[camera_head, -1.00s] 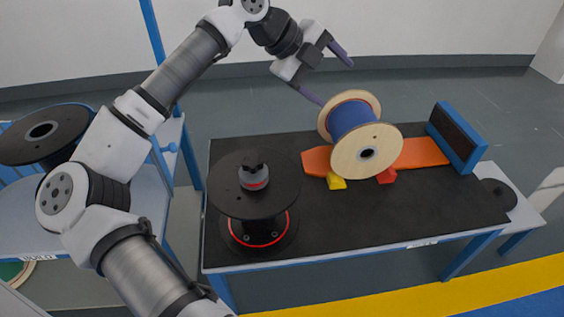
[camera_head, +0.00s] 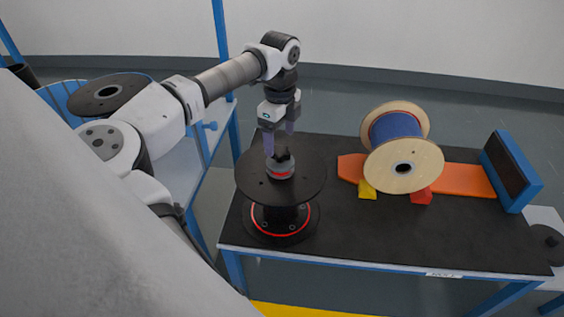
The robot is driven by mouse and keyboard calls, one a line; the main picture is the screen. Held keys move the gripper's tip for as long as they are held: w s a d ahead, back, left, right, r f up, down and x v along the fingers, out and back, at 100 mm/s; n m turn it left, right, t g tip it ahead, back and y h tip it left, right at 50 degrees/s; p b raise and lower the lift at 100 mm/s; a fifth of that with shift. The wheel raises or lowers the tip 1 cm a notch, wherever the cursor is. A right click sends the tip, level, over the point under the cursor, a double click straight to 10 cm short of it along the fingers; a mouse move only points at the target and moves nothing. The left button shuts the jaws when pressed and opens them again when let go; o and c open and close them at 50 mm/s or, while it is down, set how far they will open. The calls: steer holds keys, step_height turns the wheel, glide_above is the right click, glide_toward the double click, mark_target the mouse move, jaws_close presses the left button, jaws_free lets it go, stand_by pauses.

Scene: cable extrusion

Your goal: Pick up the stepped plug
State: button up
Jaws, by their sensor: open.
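The stepped plug (camera_head: 281,170) appears to be the small grey piece with a red ring and a dark notched top. It stands upright on top of the black spool (camera_head: 306,184), near the middle of its upper flange. My gripper (camera_head: 279,142) points down with its two purple fingers apart and empty. The fingers are above or just behind the plug, and one fingertip overlaps the plug's upper left edge in the picture. I cannot tell whether they touch.
The spool stands on the dark table (camera_head: 345,232). To the right, a wooden reel of blue cable (camera_head: 398,128) rests by yellow and red wedges on an orange strip (camera_head: 462,180), which ends at a blue-framed block (camera_head: 513,170). Another black spool (camera_head: 108,92) is at left.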

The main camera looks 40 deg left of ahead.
mark_target(281, 151)
step_height(281, 151, down, 8)
steer(key=shift+w+d+f+p, duration=0.1)
steer(key=shift+w+p, duration=0.05)
steer(key=shift+p, duration=0.2)
steer(key=c, duration=0.8)
steer(key=shift+c, duration=0.2)
